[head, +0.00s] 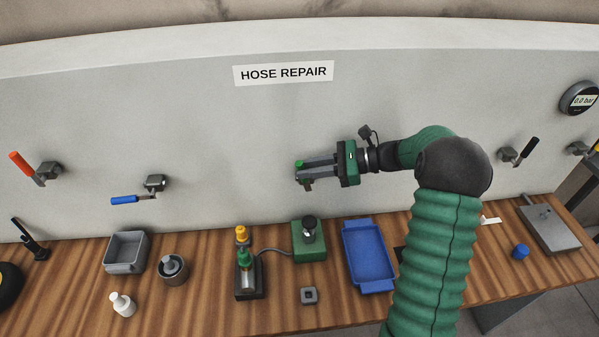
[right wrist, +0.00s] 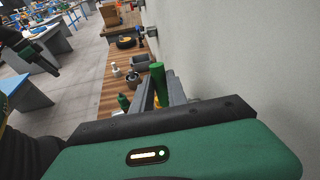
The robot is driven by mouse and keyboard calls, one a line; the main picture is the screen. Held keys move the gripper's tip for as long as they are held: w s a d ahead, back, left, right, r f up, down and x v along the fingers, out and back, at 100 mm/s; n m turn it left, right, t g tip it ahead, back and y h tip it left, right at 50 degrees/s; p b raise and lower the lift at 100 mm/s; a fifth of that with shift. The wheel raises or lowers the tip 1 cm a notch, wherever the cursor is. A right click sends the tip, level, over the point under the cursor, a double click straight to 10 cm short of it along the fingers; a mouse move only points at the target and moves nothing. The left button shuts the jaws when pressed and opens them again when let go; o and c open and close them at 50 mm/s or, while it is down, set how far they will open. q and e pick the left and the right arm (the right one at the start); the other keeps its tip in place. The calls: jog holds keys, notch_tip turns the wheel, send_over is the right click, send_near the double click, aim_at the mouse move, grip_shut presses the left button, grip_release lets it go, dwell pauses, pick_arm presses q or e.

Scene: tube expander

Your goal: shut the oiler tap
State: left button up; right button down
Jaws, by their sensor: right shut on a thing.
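My right gripper (head: 304,176) is shut on a green handle, at the wall below the HOSE REPAIR sign. The handle's green end (head: 299,163) shows at the fingertips. In the right wrist view the green handle (right wrist: 158,84) stands up between the fingers. Its mount is hidden, and I cannot tell if it is the oiler tap. Other wall taps have an orange handle (head: 20,164), a blue handle (head: 127,200) and a black handle (head: 529,151). My left gripper is outside the head view. A dark arm-like shape at the left of the right wrist view may be it.
On the wooden bench stand a grey bin (head: 126,254), a white bottle (head: 122,304), a green box with a black knob (head: 309,244) and a blue tray (head: 369,257). A gauge (head: 579,98) hangs at right.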

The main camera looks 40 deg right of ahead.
jog(key=d+t+y, duration=0.1)
jog(key=s+d+f+y, duration=0.1)
jog(key=shift+s+m+t+y, duration=0.15)
jog(key=shift+m+t+y, duration=0.15)
jog(key=shift+t+y, duration=0.1)
jog(key=shift+d, duration=0.1)
dwell(0.4)
jog(key=c, duration=1.6)
grip_release()
jog(key=shift+o, duration=1.3)
jog(key=shift+d, duration=0.15)
jog(key=shift+o, duration=0.2)
jog(key=shift+d+r, duration=0.1)
jog(key=shift+d, duration=0.05)
